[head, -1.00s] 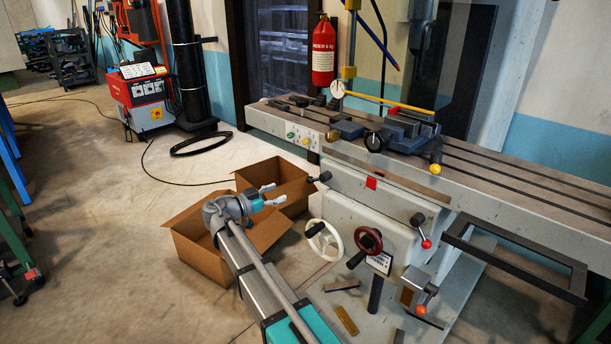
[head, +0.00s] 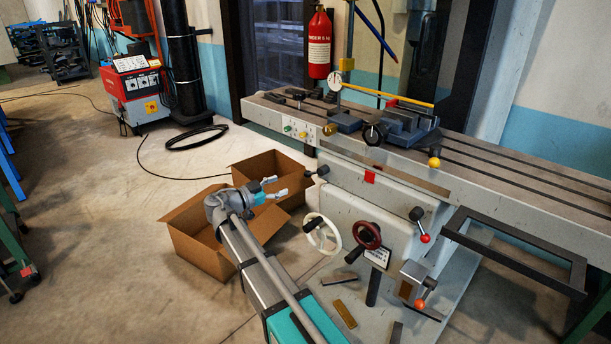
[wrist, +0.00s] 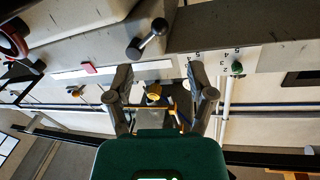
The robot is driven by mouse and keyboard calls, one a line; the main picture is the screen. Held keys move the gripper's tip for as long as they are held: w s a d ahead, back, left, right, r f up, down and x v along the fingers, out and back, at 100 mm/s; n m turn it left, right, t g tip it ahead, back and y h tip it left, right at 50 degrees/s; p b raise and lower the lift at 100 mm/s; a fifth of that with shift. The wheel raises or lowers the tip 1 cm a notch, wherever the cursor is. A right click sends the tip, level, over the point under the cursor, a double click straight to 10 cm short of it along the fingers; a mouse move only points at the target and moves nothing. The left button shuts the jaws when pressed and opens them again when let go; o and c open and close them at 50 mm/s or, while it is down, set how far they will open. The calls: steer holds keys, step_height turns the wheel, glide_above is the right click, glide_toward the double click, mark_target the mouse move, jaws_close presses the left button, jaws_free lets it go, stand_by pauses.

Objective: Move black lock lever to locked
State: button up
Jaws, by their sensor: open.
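The black lock lever (head: 321,171) sticks out at the left end of the machine's saddle, just under the table. It has a short bright stem between dark rounded ends. In the wrist view the lever (wrist: 148,39) lies tilted, ahead of the fingertips and near the middle between them. My gripper (head: 277,187) is to the left of the lever in the head view, with a small gap between. In the wrist view my gripper (wrist: 158,78) has its two fingers spread apart with nothing held, and neither finger visibly touches the lever.
A white handwheel (head: 322,234) and a dark red handwheel (head: 367,236) sit below the lever. The machine table (head: 480,165) overhangs it. Two open cardboard boxes (head: 185,232) stand on the floor below my gripper. A red-knobbed lever (head: 421,225) is further right.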

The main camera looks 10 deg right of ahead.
mark_target(308, 172)
steer(key=x, duration=1.1)
steer(key=shift+c, duration=0.3)
steer(key=shift+d, duration=0.1)
jaws_close()
